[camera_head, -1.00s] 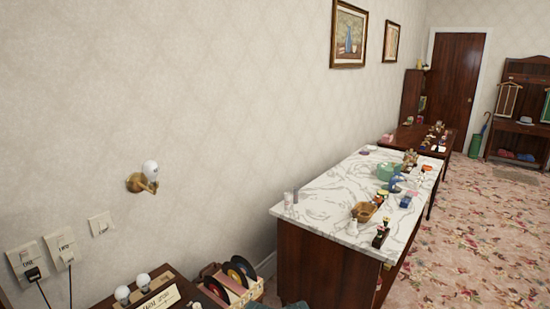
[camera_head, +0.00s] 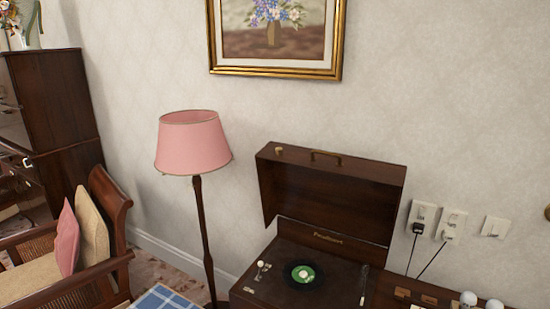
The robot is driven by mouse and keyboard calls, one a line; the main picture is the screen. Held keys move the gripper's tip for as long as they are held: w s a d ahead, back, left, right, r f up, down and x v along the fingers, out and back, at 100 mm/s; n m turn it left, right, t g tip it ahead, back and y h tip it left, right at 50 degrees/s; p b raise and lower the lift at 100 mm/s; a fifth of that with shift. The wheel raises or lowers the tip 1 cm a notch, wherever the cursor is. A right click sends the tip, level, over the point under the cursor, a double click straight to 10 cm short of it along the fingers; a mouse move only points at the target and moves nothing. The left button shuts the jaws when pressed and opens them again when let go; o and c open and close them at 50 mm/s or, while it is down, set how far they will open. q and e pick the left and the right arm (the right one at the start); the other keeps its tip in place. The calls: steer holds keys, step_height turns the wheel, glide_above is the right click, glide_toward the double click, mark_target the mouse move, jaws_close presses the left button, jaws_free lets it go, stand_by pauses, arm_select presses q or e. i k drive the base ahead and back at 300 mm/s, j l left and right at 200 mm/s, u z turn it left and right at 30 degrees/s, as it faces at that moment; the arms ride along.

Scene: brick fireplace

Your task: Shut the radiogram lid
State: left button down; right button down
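The radiogram (camera_head: 262,290) is a dark wooden box at the bottom of the picture, right of centre, against the wall. Its lid (camera_head: 325,196) stands open, tilted up at the back, with a brass handle (camera_head: 326,156) on its top edge. A black record with a green label (camera_head: 303,274) lies on the deck inside. Small pale controls (camera_head: 262,268) show at the left of the deck. The radiogram's front is cut off by the picture's lower edge. Neither of my grippers is in view.
A floor lamp with a pink shade (camera_head: 193,143) stands just left of the radiogram. A wooden armchair (camera_head: 110,245) is further left. Wall sockets with cords (camera_head: 437,221) and a surface with light bulbs (camera_head: 468,299) are at the right. A framed flower picture (camera_head: 275,38) hangs above.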

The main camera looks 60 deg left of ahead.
mark_target(356, 198)
steer(key=u, duration=1.95)
